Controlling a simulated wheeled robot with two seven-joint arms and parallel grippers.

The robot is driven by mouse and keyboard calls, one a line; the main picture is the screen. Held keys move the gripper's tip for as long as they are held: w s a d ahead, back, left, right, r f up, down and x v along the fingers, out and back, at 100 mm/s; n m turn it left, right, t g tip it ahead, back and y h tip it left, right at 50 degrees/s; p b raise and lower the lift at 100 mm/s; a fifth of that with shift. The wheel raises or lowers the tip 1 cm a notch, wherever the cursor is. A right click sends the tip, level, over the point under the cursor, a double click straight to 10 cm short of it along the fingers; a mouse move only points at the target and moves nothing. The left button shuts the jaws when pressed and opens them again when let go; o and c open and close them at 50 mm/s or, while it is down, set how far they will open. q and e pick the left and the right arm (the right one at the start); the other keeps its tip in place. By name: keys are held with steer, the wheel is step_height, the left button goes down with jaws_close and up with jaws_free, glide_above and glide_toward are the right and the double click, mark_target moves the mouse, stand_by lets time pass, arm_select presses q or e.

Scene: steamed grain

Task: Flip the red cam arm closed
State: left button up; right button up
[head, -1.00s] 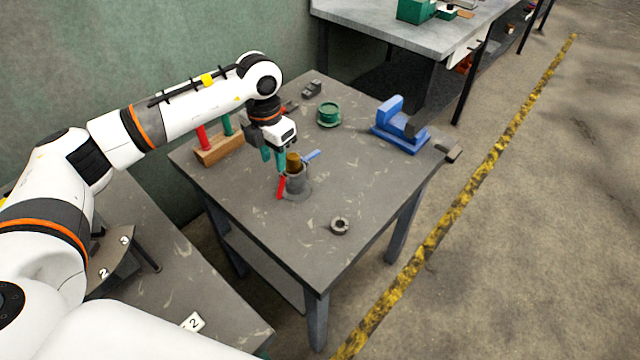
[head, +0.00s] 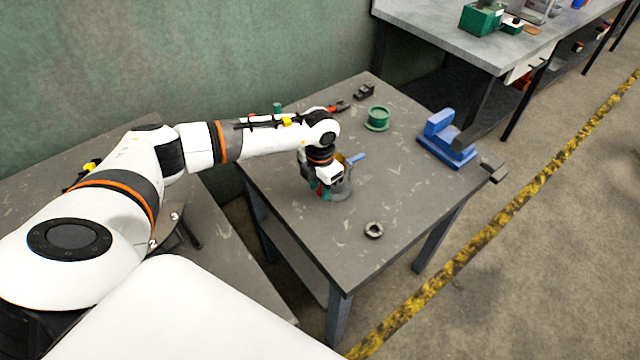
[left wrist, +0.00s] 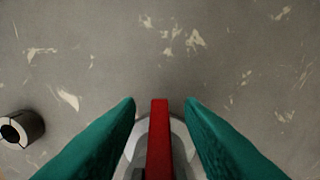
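The red cam arm (left wrist: 159,140) shows in the left wrist view, running up the lower middle between the two green fingers of my left gripper (left wrist: 160,106). A gap shows on each side of it, so the gripper is open around it and not visibly touching. In the head view my left gripper (head: 323,192) is low at the near left side of the grey coupling (head: 345,187) and hides most of the red arm. The blue cam arm (head: 357,158) sticks out on the coupling's far right side. My right gripper is not in view.
A dark ring (head: 373,230) lies on the grey table (head: 400,165), near its front; it also shows in the left wrist view (left wrist: 21,129). A green flanged part (head: 377,119) and a blue vise (head: 447,138) stand farther back. The table between them is clear.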

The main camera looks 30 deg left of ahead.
arm_select(q)
steer(key=shift+f, duration=0.15)
steer(key=shift+c, duration=0.4)
jaws_close()
steer(key=t+b, duration=0.1)
steer(key=f+t+b, duration=0.1)
steer(key=b, duration=0.1)
steer(key=shift+w+h, duration=0.2)
steer(key=shift+h, duration=0.1)
steer(key=shift+r, duration=0.1)
steer(key=shift+w+d+r+t, duration=0.1)
steer(key=shift+w+r+t, duration=0.1)
steer(key=shift+t, duration=0.1)
steer(key=shift+o, duration=0.4)
jaws_free()
